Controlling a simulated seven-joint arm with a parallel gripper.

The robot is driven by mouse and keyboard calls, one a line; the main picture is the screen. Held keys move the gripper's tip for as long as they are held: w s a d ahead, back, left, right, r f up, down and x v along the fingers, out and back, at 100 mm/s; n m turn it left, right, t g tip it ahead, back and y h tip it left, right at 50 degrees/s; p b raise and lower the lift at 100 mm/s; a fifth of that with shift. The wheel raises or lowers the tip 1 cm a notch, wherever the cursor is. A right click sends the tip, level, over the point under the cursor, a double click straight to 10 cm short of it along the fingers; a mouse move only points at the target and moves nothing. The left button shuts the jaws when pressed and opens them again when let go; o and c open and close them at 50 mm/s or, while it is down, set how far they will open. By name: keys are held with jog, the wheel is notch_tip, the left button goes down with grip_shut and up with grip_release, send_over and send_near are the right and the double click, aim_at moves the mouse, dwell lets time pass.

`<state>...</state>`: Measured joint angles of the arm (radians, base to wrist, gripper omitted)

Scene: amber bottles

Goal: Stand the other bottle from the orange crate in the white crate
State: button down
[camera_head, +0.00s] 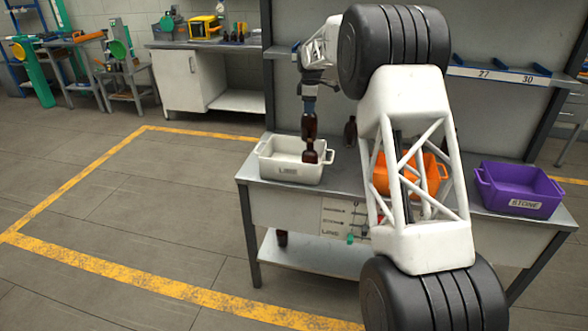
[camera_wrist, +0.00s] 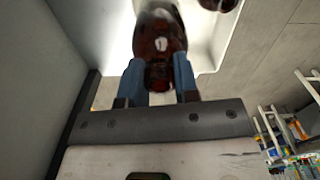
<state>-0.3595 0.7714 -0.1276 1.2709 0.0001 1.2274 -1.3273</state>
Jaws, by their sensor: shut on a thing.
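My gripper (camera_head: 308,106) is shut on an amber bottle (camera_head: 309,126) and holds it upright over the right part of the white crate (camera_head: 288,173), labelled LIME. In the wrist view, the held bottle (camera_wrist: 158,35) is between the blue fingers (camera_wrist: 158,82). Another amber bottle (camera_head: 310,153) stands in the white crate, just below the held one in the head view. Its edge shows at the top of the wrist view (camera_wrist: 218,4). The orange crate (camera_head: 432,178) is partly hidden behind my arm, so I cannot see all its inside.
A purple crate (camera_head: 520,191) labelled STONE stands at the bench's right end. A dark bottle (camera_head: 350,132) stands behind the white crate's right side. Another dark bottle (camera_head: 281,238) shows under the bench. Bare bench top (camera_head: 345,178) lies right of the white crate.

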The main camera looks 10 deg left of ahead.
jog(key=shift+n, duration=0.3)
jog(key=a, duration=0.3)
jog(key=a+f, duration=0.1)
jog(key=a, duration=0.1)
jog(key=shift+s, duration=0.35)
jog(key=shift+f, duration=0.15)
jog(key=shift+f, duration=3)
jog(key=shift+f, duration=2.05)
jog(key=c, duration=0.9)
grip_release()
jog(key=shift+o, duration=0.2)
